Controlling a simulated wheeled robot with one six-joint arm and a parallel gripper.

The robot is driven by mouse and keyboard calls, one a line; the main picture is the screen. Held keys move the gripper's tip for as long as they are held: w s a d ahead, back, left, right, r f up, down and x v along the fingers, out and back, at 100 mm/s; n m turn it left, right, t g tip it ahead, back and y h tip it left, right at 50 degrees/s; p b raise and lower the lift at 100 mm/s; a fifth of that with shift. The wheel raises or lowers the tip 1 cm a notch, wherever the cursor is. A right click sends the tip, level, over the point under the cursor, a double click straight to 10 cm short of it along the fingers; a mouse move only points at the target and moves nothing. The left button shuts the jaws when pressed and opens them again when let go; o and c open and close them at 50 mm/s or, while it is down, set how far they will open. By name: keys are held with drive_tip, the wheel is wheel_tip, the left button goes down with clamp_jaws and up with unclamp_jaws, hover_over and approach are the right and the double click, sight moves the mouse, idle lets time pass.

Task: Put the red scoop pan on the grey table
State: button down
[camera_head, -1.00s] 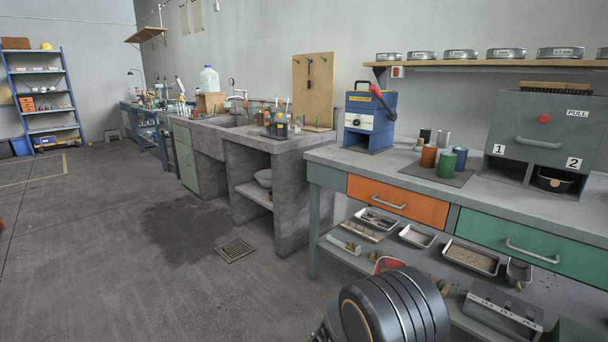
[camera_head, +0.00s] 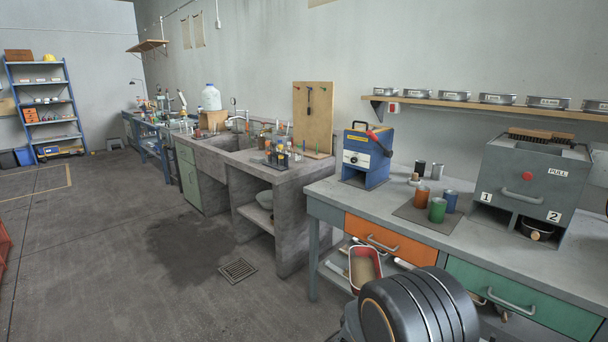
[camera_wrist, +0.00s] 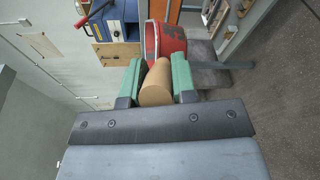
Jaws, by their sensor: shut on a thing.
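The red scoop pan (camera_head: 365,266) shows in the head view in front of the grey table's orange drawer, partly hidden by my arm. Its open, pale inside faces me. In the wrist view the red pan (camera_wrist: 170,42) lies just beyond my gripper (camera_wrist: 157,82). The green jaws are shut on its round tan handle. My fingers are hidden in the head view. The grey table (camera_head: 330,192) is at the right; its top is above the pan in the picture.
On the table stand a blue machine (camera_head: 364,157), orange, green and blue cups on a dark mat (camera_head: 412,216), and a grey splitter box (camera_head: 528,190). The front left table top is clear. Trays sit on the shelf below. A concrete bench (camera_head: 292,185) stands to the left.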

wheel_tip(320, 180, up, 19)
drive_tip(key=n+t+y+p, duration=0.1)
drive_tip(key=n+y+p, duration=0.2)
drive_tip(key=p, duration=1.2)
drive_tip(key=shift+a+t+y, duration=0.25)
drive_tip(key=shift+t+y, duration=0.15)
drive_tip(key=shift+y, duration=0.2)
drive_tip(key=shift+a, duration=0.1)
